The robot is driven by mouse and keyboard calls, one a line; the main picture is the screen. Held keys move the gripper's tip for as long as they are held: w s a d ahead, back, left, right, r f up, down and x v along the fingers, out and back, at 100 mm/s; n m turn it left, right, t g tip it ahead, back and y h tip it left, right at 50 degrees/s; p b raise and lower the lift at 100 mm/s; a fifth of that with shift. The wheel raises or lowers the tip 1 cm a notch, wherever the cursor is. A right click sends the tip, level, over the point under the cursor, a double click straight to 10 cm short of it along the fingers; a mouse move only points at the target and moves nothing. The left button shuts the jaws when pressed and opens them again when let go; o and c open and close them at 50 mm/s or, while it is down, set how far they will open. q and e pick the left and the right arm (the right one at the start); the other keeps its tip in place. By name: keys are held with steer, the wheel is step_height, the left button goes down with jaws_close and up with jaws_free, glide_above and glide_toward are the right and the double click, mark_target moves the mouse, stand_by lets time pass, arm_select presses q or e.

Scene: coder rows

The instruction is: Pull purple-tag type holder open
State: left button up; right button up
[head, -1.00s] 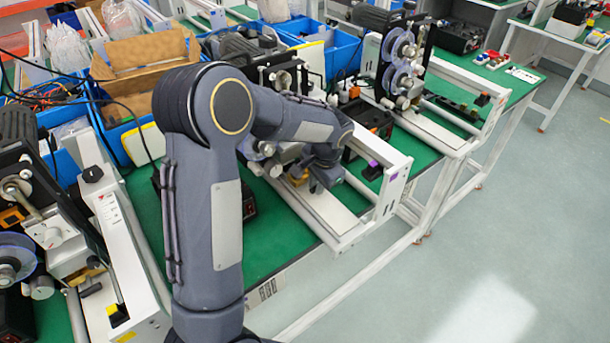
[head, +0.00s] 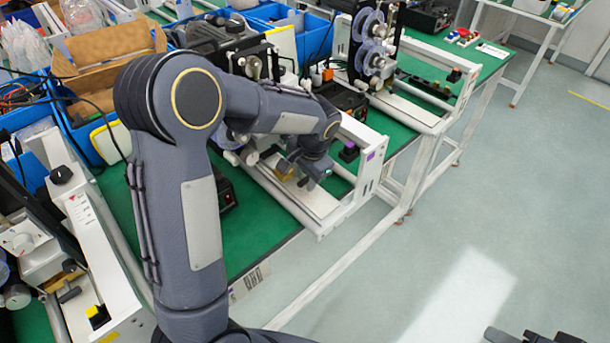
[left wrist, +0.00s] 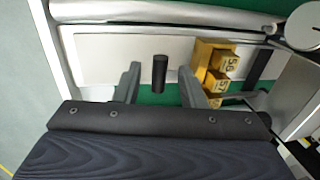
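The purple tag (head: 369,156) is on the white end of the middle machine (head: 350,208) in the head view. A yellow type block with raised numbers (left wrist: 212,62) sits on this machine's pale plate in the left wrist view; it partly shows in the head view (head: 284,172) under my gripper. A short black handle (left wrist: 159,73) stands left of the block. My left gripper (left wrist: 160,82) is open, one finger on each side of the handle, with gaps to it. In the head view this gripper (head: 305,168) partly hides the block. Part of my right gripper (head: 538,337) shows at the bottom edge.
A similar machine (head: 425,108) stands behind and another (head: 85,235) at left, both on the green bench. Blue bins (head: 105,142) and a cardboard box (head: 115,45) line the bench's back. The floor (head: 480,220) at right is clear.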

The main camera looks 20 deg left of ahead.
arm_select(q)
step_height(320, 180, up, 8)
steer(key=d, duration=0.1)
steer(key=shift+s+d+f, duration=0.15)
steer(key=shift+s+d, duration=0.1)
stand_by(0.4)
steer(key=s+a+r+n+t+h, duration=0.2)
steer(key=s+r+n+h, duration=0.15)
steer(key=s, duration=0.95)
steer(key=s+d+f+n+t+h, duration=0.1)
steer(key=s+d, duration=0.3)
steer(key=s, duration=0.8)
steer(key=shift+f+n+t+h, duration=0.25)
steer(key=shift+n+t+h, duration=0.4)
steer(key=shift+n+t, duration=0.25)
steer(key=shift+w+a+r, duration=0.1)
steer(key=shift+w, duration=0.05)
